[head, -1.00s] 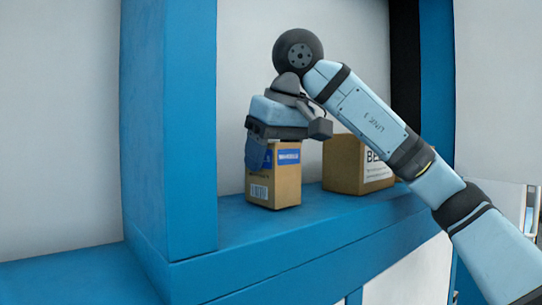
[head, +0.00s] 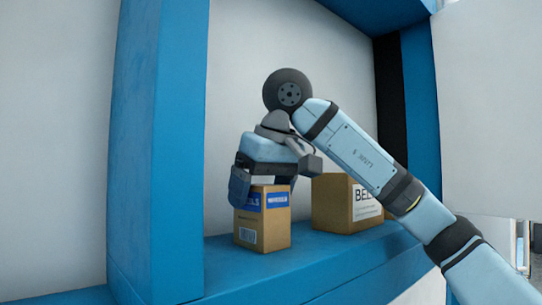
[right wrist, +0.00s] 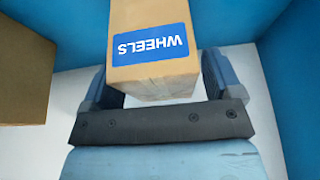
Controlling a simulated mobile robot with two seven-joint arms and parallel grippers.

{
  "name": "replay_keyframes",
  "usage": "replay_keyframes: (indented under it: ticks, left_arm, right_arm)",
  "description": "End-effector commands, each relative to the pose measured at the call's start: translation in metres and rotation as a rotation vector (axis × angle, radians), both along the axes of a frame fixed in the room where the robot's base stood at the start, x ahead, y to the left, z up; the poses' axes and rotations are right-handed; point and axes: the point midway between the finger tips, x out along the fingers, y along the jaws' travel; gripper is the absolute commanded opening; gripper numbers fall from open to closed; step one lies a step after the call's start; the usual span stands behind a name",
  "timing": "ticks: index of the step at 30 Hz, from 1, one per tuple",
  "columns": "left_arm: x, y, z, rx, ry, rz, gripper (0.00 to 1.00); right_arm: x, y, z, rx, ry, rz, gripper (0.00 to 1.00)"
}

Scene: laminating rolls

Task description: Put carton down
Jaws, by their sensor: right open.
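The carton (head: 265,228), a brown box with a blue WHEELS label, stands upright on the blue shelf (head: 225,277). It also shows in the right wrist view (right wrist: 152,70), between the two fingers. My right gripper (head: 256,190) is over the carton's top from above. Its jaws are open, with a gap visible on each side of the carton in the right wrist view (right wrist: 158,78). One finger overlaps the carton's upper left side in the head view; the other finger is hidden there. My left gripper is not in view.
A second brown box (head: 333,205) with a white label stands right of the carton, partly behind my right arm. A blue upright post (head: 180,150) rises at the left. The shelf in front of the carton is clear.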

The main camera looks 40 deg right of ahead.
Motion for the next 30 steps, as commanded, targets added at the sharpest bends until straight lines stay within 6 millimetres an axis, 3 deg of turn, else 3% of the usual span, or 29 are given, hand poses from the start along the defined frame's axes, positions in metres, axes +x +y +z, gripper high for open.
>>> replay_keyframes:
  ticks: [18,30]
  left_arm:
    - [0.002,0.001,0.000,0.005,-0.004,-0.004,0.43]
    - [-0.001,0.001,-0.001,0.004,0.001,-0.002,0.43]
  right_arm:
    - [-0.037,-0.003,0.090,0.001,-0.004,-0.001,0.85]
    - [-0.043,-0.003,0.103,0.001,0.000,0.000,0.85]
